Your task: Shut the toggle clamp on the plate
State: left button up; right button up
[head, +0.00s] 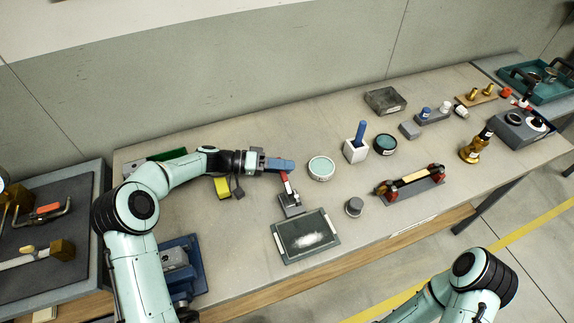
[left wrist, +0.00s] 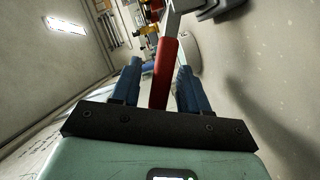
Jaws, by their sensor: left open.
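The toggle clamp (head: 291,203) stands at the back edge of the dark plate (head: 283,243), which has a white patch on its face. Its red handle (head: 287,184) points up from the metal base, so the clamp looks raised. My left gripper (head: 284,164) is at the top of the handle, with blue fingers. In the left wrist view, the red handle (left wrist: 165,72) runs between the two open fingers of my left gripper (left wrist: 159,68), with a gap to the right finger. It seems close to the left finger; contact is unclear. My right gripper is out of view.
A round pale-lidded dish (head: 321,168), a white holder with a blue handle (head: 356,148) and a grey knob (head: 354,207) stand to the right of the clamp. A yellow item (head: 222,187) lies under my left wrist. Bare bench lies right of the plate.

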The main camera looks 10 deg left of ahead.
pick_arm(q)
jog(key=shift+w+d+f, duration=0.15)
jog(key=shift+d, duration=0.5)
grip_shut()
